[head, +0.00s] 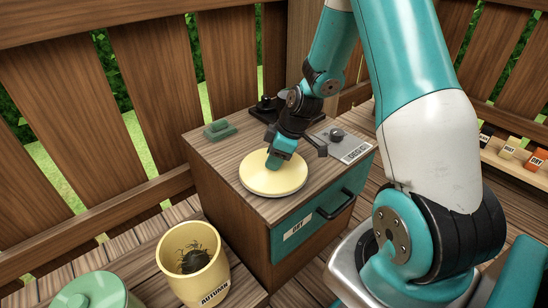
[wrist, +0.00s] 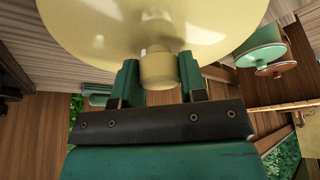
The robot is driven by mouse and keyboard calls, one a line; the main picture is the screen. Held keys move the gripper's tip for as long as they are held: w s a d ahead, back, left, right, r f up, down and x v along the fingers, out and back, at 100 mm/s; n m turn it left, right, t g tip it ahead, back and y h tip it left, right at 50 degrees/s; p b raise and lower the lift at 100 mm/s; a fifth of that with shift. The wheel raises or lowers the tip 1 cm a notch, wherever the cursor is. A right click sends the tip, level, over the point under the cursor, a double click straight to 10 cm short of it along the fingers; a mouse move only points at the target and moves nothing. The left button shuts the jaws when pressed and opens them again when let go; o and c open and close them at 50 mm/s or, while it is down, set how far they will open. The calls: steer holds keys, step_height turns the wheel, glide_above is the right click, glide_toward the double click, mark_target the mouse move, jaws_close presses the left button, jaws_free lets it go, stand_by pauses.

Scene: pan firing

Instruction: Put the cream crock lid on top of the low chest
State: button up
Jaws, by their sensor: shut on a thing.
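The cream crock lid (head: 273,180) is a pale round disc over the wood-grained top of the low chest (head: 215,147), near its front left part. My gripper (head: 279,156) is above the lid and shut on its knob. In the wrist view, the knob (wrist: 158,68) sits between the two green fingers, and the lid's disc fills the top of the picture. The lid looks level and at or just above the chest top; I cannot tell if it touches. The lid hides part of the top.
The chest top also bears a small green block (head: 219,130), a black fixture (head: 265,106) and a grey plate with a knob (head: 352,150). An open cream crock (head: 190,277) labelled AUTUMN and a green lidded pot (head: 88,293) stand front left. Labelled blocks (head: 508,146) sit at right.

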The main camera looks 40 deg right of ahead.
steer(key=o, duration=1.1)
steer(key=shift+f, duration=0.1)
steer(key=shift+c, duration=0.2)
steer(key=p+v, duration=0.4)
steer(key=v, duration=0.8)
steer(key=s+a+r+g+y, duration=0.1)
steer(key=s+a+r, duration=0.1)
steer(key=a+r, duration=0.35)
steer(key=s+a+r, duration=0.2)
steer(key=a, duration=0.7)
steer(key=s+a+r+m+g, duration=0.1)
steer(key=s+a+r, duration=0.2)
steer(key=s+a, duration=0.2)
steer(key=s+a+r+m+g, duration=0.1)
steer(key=s+a+r, duration=0.2)
steer(key=s+a, duration=0.3)
steer(key=s, duration=0.3)
